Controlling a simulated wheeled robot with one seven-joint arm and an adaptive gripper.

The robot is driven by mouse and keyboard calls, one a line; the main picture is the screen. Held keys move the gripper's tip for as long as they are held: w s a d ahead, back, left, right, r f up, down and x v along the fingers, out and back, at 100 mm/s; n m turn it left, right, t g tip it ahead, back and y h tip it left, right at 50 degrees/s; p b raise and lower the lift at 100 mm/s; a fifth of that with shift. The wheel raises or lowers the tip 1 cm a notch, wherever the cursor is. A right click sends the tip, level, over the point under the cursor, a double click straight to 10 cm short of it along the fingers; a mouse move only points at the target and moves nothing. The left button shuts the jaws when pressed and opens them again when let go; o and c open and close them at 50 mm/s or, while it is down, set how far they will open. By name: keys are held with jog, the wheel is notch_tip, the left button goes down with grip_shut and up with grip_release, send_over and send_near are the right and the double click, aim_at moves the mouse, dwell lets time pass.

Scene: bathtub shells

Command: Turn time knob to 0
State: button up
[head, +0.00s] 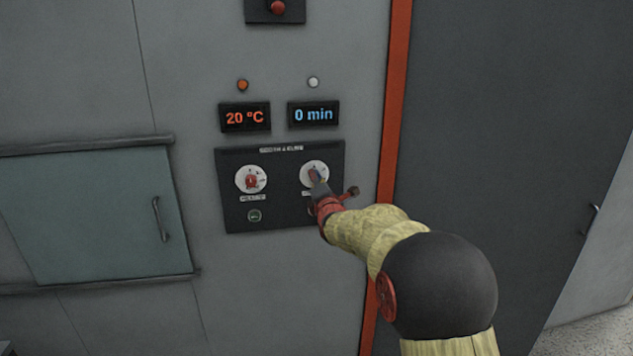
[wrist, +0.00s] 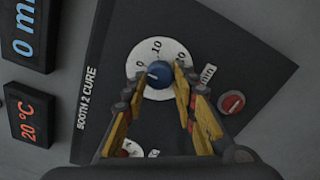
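The time knob is a blue knob (wrist: 158,74) on a white round dial in the wrist view. Its dial (head: 314,170) is the right one on the dark panel in the head view, partly covered by my gripper. The time display (head: 313,115) above it reads 0 min in blue. My gripper (wrist: 160,75) has its two yellow fingers apart, one on each side of the blue knob. Slim gaps seem to show between the fingertips and the knob; contact is hard to tell. In the head view my gripper (head: 316,182) reaches the dial from below right.
A red knob on the left dial (head: 251,180) sits beside it, under a 20 °C display (head: 245,117). A green button (head: 254,216) and a red button (wrist: 231,102) are low on the panel. An orange post (head: 393,120) stands to the right.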

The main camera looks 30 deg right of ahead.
jog(key=o, duration=0.4)
jog(key=v, duration=1.2)
dwell(0.4)
